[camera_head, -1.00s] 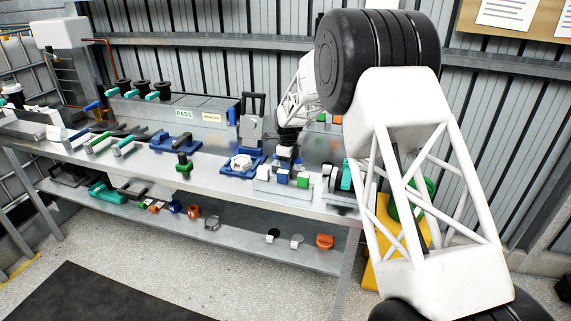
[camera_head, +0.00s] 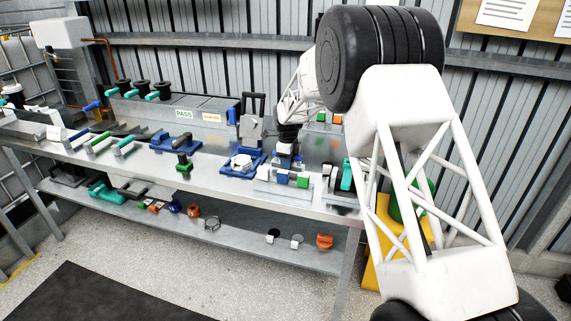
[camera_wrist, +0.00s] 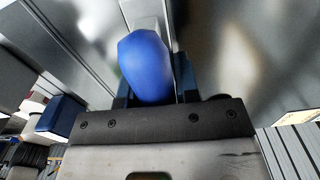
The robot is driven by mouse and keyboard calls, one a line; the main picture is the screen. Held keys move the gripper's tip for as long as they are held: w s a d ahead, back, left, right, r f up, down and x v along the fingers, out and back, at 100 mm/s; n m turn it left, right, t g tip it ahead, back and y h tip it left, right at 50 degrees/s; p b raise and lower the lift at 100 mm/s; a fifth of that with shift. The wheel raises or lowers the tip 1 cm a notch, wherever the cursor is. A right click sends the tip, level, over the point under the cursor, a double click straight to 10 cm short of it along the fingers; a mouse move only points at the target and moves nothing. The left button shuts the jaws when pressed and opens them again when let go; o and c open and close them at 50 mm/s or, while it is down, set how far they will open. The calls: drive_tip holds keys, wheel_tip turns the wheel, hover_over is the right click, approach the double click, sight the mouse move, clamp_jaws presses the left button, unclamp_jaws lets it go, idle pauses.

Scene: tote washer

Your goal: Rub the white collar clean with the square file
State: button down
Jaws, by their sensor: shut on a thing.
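A white, roughly ring-shaped piece, which looks like the white collar (camera_head: 241,163), sits in a blue fixture (camera_head: 256,158) on the bench. My gripper (camera_head: 285,160) is to its right, just above a pale rack. In the wrist view, my gripper (camera_wrist: 150,88) is shut on a rounded blue handle (camera_wrist: 146,65), which stands between its fingers. The far end of this tool is hidden, so I cannot tell whether it is the square file.
The pale rack (camera_head: 268,186) at the bench's front edge has white, blue and green blocks on it. A grey upright clamp (camera_head: 250,125) stands behind the blue fixture. A black and green tool (camera_head: 183,163) stands to the left. Several parts lie on the lower shelf (camera_head: 255,251).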

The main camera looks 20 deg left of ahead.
drive_tip(key=shift+r, duration=2.4)
drive_tip(key=c, duration=1.5)
unclamp_jaws()
drive_tip(key=shift+c, duration=0.2)
clamp_jaws()
